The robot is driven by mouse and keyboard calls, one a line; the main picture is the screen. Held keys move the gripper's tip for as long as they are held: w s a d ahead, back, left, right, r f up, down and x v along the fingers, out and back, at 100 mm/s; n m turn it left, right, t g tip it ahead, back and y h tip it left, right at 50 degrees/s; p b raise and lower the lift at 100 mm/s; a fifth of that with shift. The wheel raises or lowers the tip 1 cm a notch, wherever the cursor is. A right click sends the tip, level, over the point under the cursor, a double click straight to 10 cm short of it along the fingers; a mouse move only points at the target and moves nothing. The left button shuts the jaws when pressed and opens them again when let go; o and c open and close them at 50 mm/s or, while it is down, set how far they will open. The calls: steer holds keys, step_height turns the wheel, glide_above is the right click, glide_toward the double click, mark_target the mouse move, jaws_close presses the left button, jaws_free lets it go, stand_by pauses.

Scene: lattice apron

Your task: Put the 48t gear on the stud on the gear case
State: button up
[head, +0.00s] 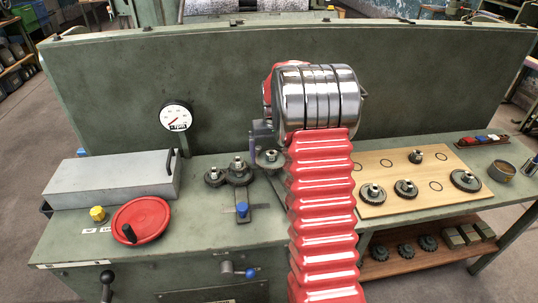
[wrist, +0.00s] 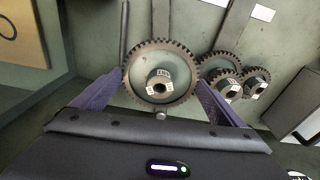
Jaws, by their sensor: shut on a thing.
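My gripper (wrist: 160,80) is shut on a large dark toothed gear with a pale green web and a labelled hub, the 48t gear (wrist: 146,93). Its purple fingers grip the rim from both sides. In the head view this gear (head: 268,162) shows just left of my red arm, which partly hides it. Smaller meshed gears (wrist: 229,84) stand close to its right in the wrist view; they show as mounted gears (head: 238,172) in the head view. I cannot make out a bare stud; the held gear may hide it. The gear's height above the surface is unclear.
A wooden board (head: 400,206) with several gears lies right of my arm. A slotted bracket with a blue knob (head: 242,209) is in front of the mounted gears. A red handwheel (head: 141,221), grey box (head: 112,181) and dial (head: 176,117) are left. A green panel (head: 230,75) rises behind.

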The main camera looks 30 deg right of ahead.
steer(key=shift+f, duration=0.5)
stand_by(0.3)
steer(key=o, duration=1.6)
steer(key=shift+c, duration=0.2)
steer(key=shift+o, duration=0.3)
steer(key=shift+f, duration=0.15)
steer(key=shift+s, duration=0.15)
step_height(320, 180, up, 9)
steer(key=shift+f, duration=0.15)
stand_by(0.4)
